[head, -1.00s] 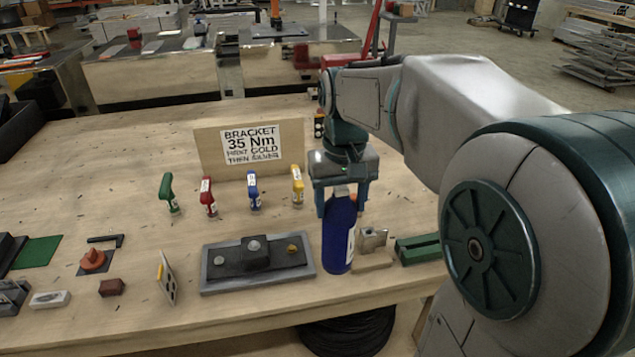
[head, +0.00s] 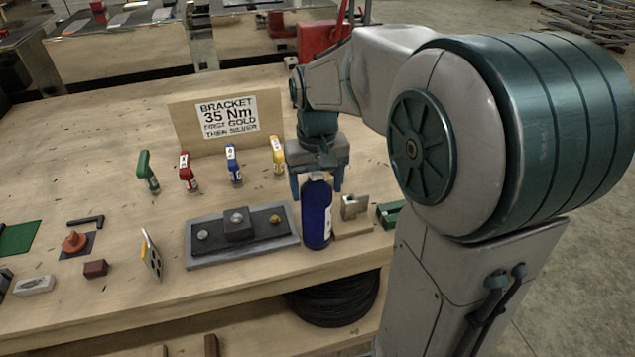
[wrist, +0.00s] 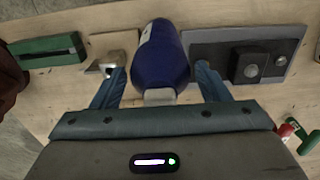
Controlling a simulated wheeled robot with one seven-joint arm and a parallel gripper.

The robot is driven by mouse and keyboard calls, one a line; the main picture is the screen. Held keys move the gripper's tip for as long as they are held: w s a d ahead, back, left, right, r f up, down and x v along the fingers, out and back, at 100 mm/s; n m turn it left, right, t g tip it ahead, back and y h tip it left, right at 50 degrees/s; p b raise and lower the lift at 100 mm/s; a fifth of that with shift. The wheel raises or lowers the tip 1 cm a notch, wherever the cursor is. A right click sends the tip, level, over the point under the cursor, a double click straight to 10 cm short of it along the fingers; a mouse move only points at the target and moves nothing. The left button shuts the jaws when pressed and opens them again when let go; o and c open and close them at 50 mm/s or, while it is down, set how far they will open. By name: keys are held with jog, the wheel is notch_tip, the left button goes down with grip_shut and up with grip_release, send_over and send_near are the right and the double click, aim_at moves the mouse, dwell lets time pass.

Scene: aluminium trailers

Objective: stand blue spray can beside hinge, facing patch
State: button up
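The blue spray can (head: 316,215) stands upright on the workbench, just left of the hinge (head: 350,207), a metal piece on a pale wooden base. A strip of its white label shows on the right side, toward the hinge. My gripper (head: 317,185) is open behind the can's upper part. In the wrist view the can (wrist: 162,62) lies between my spread fingers (wrist: 161,80), with a gap on each side. The hinge also shows there (wrist: 108,62). A flat green patch (head: 20,238) lies at the far left of the bench; the can's label is turned away from it.
A grey fixture plate (head: 205,256) with a dark block is close left of the can. A green block (head: 389,214) is right of the hinge. The bench's front edge is close to the can.

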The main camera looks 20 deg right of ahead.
jog(key=shift+o, duration=0.5)
jog(key=shift+r, duration=0.1)
jog(key=shift+r, duration=0.25)
notch_tip(320, 180, up, 11)
jog(key=shift+f, duration=0.15)
jog(key=shift+r, duration=0.3)
jog(key=shift+s, duration=0.2)
jog(key=s+f+t, duration=0.3)
jog(key=s+f, duration=0.8)
jog(key=s, duration=0.3)
jog(key=shift+f, duration=0.35)
